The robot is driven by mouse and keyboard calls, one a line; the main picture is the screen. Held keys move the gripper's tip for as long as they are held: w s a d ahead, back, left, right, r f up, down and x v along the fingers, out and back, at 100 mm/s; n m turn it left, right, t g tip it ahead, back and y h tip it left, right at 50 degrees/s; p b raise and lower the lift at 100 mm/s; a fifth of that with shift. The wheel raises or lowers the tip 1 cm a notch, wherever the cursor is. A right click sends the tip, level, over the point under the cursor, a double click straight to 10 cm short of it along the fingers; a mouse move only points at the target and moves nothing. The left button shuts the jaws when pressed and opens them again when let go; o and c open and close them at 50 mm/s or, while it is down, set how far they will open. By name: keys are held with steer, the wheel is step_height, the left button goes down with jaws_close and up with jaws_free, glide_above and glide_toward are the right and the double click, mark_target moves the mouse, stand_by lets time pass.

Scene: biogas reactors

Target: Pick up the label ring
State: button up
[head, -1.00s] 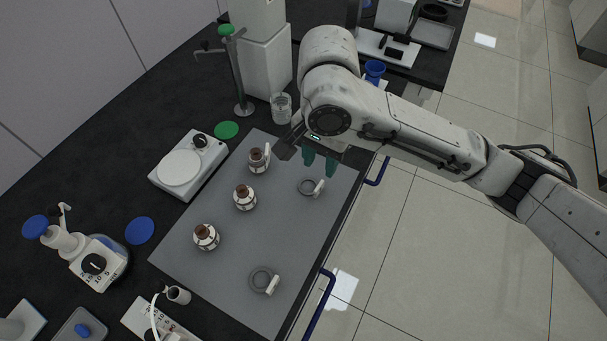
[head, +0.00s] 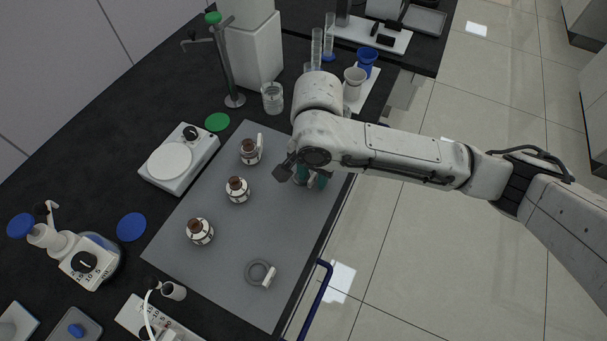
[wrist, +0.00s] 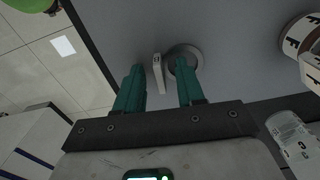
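A grey label ring with a white upright tag lies on the grey mat (head: 226,262) under my gripper. In the wrist view its ring (wrist: 186,50) and its tag (wrist: 157,66) show, the tag between the fingers. My gripper (wrist: 160,67) is open with teal fingers, and whether they touch the tag I cannot tell. In the head view my gripper (head: 311,179) and arm hide most of this ring. A second label ring (head: 258,272) lies flat near the mat's front. A white tag (head: 260,141) also stands at the farthest brown-capped bottle (head: 250,152).
Two more brown-capped bottles (head: 237,190) (head: 200,231) stand on the mat left of my gripper. A glass beaker (head: 272,98) and a stirrer plate (head: 178,160) stand beyond the mat. A blue handle (head: 318,300) juts from the bench's right edge.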

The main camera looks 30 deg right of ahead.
jaws_close()
stand_by(0.3)
steer(key=shift+r, duration=0.15)
steer(key=shift+a+r, duration=0.1)
steer(key=shift+r, duration=0.15)
step_height(320, 180, up, 2)
steer(key=s+d+r+p, duration=0.3)
steer(key=s+r+p, duration=0.5)
steer(key=s, duration=0.5)
step_height(320, 180, up, 2)
steer(key=shift+s+d+r, duration=0.2)
steer(key=shift+d, duration=0.15)
